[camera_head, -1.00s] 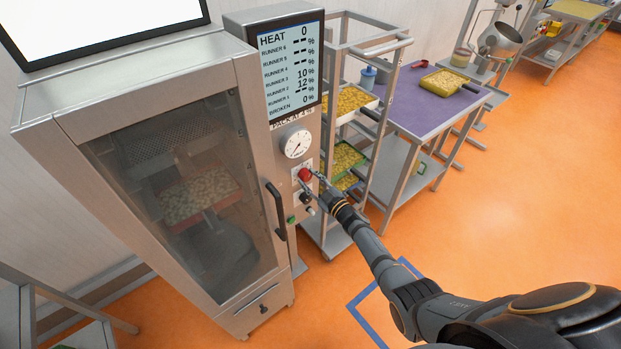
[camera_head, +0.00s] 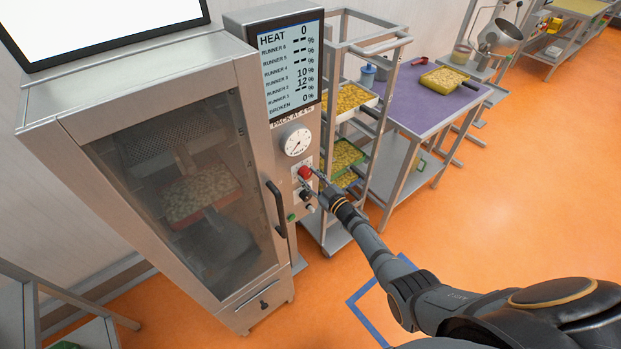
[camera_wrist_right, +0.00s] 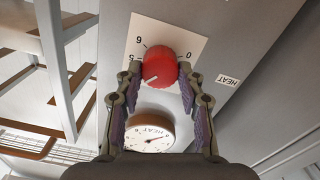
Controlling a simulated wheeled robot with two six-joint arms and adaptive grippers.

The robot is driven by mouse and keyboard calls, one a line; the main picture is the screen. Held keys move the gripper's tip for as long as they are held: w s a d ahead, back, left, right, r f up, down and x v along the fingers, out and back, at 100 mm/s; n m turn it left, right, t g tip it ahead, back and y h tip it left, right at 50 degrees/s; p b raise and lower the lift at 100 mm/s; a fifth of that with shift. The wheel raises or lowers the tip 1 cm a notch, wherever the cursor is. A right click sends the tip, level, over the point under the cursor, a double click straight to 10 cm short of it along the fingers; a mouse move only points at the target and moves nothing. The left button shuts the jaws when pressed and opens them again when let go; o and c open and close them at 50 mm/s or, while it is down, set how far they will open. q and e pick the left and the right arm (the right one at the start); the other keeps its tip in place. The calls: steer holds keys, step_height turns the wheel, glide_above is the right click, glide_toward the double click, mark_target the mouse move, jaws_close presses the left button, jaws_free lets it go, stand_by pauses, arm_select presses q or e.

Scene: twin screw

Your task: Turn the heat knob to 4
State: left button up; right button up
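The red heat knob (camera_head: 304,172) is on the oven's front panel, below the white dial gauge (camera_head: 297,140). In the right wrist view the knob (camera_wrist_right: 160,67) sits on a white plate with 6, 5 and 0 visible; its pale pointer mark faces lower left, and some numbers are hidden. My right gripper (camera_head: 309,178) is at the knob. In the right wrist view its fingers (camera_wrist_right: 160,78) stand apart, one on each side of the knob; contact is unclear. The display (camera_head: 291,65) reads HEAT 0. My left gripper is out of view.
The oven's glass door (camera_head: 185,190) is closed, with its handle (camera_head: 277,210) left of the knob. Small black and green controls lie below the knob. A tray rack (camera_head: 352,150) stands close on the right, before a purple-topped table (camera_head: 410,100). Orange floor is clear at right.

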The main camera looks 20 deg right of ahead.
steer(key=o, duration=0.5)
steer(key=shift+s, duration=0.15)
steer(key=v, duration=1.1)
steer(key=shift+s+d, duration=0.15)
steer(key=shift+s, duration=0.25)
steer(key=s+d+f+m+g+h+b, duration=0.15)
steer(key=s+f, duration=0.25)
steer(key=f, duration=0.5)
steer(key=s+d+f+m+g+h+b, duration=0.1)
steer(key=s+d+f+m+g+h, duration=0.2)
steer(key=f, duration=0.5)
steer(key=s+d+f+g+h+b, duration=0.1)
steer(key=s+f+h, duration=0.1)
steer(key=s+f, duration=0.55)
steer(key=s+f+g+b, duration=0.1)
steer(key=s+f+g, duration=0.2)
steer(key=s+f, duration=0.4)
steer(key=s+a+f+m+g+b, duration=0.1)
steer(key=s+f+g, duration=0.3)
steer(key=s, duration=0.9)
steer(key=s+f+m+g+b, duration=0.1)
steer(key=s+f+g, duration=0.2)
steer(key=s+f, duration=0.6)
steer(key=shift+s+a+f+h+b, duration=0.15)
steer(key=shift+s+b, duration=0.05)
steer(key=shift+s, duration=0.15)
steer(key=shift+s+a+f+h+b, duration=0.1)
steer(key=shift+s+a+f+b, duration=0.05)
steer(key=shift+s, duration=0.2)
